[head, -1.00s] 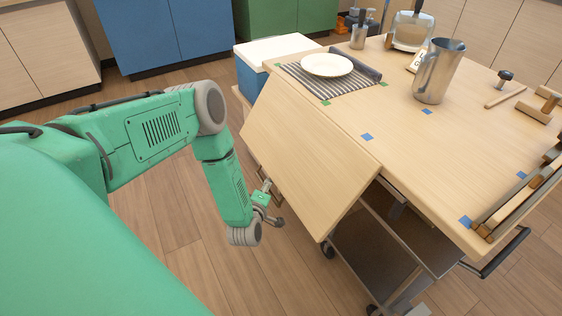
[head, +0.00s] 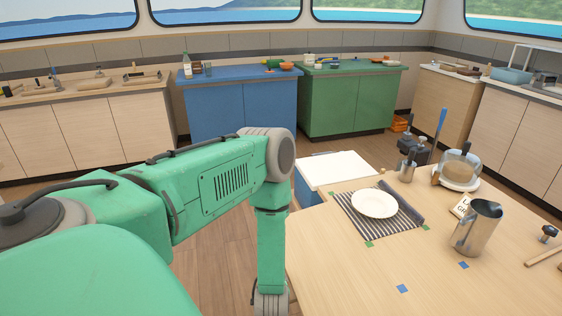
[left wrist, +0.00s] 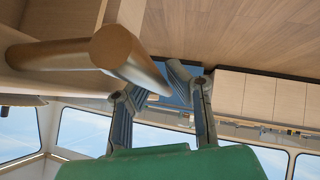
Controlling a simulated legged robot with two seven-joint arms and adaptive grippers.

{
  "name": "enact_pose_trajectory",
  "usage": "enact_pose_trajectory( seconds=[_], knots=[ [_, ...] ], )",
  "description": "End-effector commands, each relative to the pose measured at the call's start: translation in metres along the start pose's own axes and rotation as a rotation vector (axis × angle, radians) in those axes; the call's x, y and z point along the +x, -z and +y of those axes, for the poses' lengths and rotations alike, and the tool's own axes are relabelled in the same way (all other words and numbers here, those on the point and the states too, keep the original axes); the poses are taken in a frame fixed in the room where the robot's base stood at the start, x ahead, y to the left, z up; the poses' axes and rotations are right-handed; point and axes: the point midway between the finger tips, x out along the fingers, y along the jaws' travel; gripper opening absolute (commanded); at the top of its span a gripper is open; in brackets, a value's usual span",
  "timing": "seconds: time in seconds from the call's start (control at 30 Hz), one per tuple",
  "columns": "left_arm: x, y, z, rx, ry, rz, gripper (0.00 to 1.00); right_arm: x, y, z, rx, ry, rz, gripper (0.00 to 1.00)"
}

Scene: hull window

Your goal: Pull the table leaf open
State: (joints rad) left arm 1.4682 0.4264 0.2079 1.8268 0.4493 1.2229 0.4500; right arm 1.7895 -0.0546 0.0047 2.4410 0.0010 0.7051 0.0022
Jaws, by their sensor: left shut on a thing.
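The table leaf (head: 310,255) is the pale wood panel at the left of the tabletop (head: 430,293) in the head view. It now looks about level with the top; its lower part is cut off by the frame. My left gripper (left wrist: 178,82) shows in the left wrist view, shut on a brownish metal bar handle (left wrist: 128,55) that passes between its fingers. In the head view my left forearm hangs down beside the leaf's left edge, and its hand is out of frame. My right gripper is in no view.
On the tabletop are a white plate (head: 375,203) on a striped mat (head: 385,226), a metal pitcher (head: 476,228) and a glass-domed dish (head: 459,170). A white-lidded blue box (head: 337,170) stands behind the leaf. Blue (head: 243,108) and green (head: 352,102) cabinets line the back.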

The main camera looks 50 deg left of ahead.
Motion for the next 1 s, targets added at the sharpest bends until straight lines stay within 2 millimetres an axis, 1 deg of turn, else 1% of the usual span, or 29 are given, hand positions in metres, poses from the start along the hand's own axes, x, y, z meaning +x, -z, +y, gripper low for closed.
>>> enact_pose_trajectory(
  seconds=[0.03, 0.2, 0.33, 0.5, 0.53, 0.57, 0.87, 0.97, 1.0],
  knots=[
    [-0.009, 0.008, 0.0, 0.02, 0.024, -0.001, 0.0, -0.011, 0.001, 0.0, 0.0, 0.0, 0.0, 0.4],
    [-0.021, 0.02, 0.004, 0.014, 0.02, -0.001, 0.0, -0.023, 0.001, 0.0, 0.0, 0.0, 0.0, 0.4],
    [-0.025, 0.025, 0.007, 0.012, 0.019, 0.0, 0.0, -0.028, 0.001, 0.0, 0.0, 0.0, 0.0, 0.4],
    [-0.024, 0.024, 0.006, 0.011, 0.018, 0.001, 0.0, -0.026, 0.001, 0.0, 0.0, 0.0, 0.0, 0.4],
    [-0.024, 0.024, 0.006, 0.011, 0.018, 0.001, 0.22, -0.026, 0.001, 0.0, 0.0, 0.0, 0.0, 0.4],
    [-0.024, 0.024, 0.006, 0.011, 0.018, 0.001, 0.24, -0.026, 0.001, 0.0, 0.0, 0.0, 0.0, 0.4],
    [-0.026, 0.024, 0.01, 0.01, 0.013, 0.001, 0.24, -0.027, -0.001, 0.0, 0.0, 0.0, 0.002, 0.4],
    [-0.037, 0.023, 0.01, 0.009, 0.012, 0.001, 0.24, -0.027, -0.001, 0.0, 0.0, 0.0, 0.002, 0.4],
    [-0.043, 0.023, 0.01, 0.009, 0.012, -0.001, 0.24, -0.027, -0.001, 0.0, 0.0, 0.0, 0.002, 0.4]
  ],
)
